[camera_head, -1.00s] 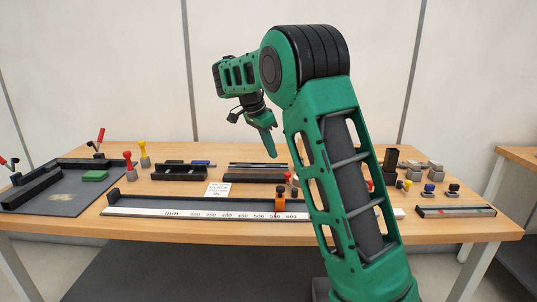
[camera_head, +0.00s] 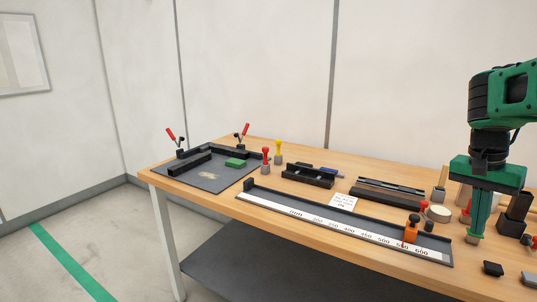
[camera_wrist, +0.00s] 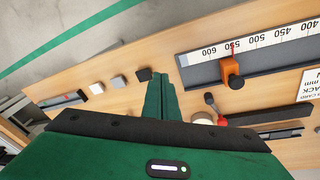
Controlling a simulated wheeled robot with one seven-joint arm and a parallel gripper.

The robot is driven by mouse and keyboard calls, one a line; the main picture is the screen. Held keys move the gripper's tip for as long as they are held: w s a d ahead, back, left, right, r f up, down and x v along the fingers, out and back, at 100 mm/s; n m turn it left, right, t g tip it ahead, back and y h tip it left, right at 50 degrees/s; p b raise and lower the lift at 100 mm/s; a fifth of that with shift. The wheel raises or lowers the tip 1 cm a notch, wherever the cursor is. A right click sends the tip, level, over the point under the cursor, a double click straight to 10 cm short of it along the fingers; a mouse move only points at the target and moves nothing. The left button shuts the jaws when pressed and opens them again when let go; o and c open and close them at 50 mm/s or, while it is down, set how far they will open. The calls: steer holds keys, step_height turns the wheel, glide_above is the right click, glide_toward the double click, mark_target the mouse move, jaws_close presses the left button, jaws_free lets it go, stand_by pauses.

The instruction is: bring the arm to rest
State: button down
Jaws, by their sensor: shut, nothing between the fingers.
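My gripper (camera_head: 475,238) is at the right of the head view, green, pointing down over the right part of the wooden table (camera_head: 290,262). Its fingers are together with nothing between them. In the wrist view the closed fingers (camera_wrist: 160,85) reach out over bare wood, beside the ruler. In the head view the fingertips overlap the small parts at the table's right; I cannot tell their exact height above the top. Most of my arm is outside the head view.
A long ruler rail (camera_head: 340,228) with an orange stop (camera_head: 411,231) lies along the front. A dark mat (camera_head: 205,175) with a green block (camera_head: 235,162) is at the left. Dark blocks (camera_head: 516,212) stand right of the fingers. Open floor (camera_head: 110,225) lies left.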

steer(key=s+a+f+n+y, duration=0.1)
steer(key=s+a+f, duration=0.3)
steer(key=s, duration=0.6)
steer(key=s+a+f+n+y, duration=0.1)
steer(key=s+a+f+n, duration=0.3)
steer(key=s, duration=0.6)
steer(key=shift+f, duration=0.25)
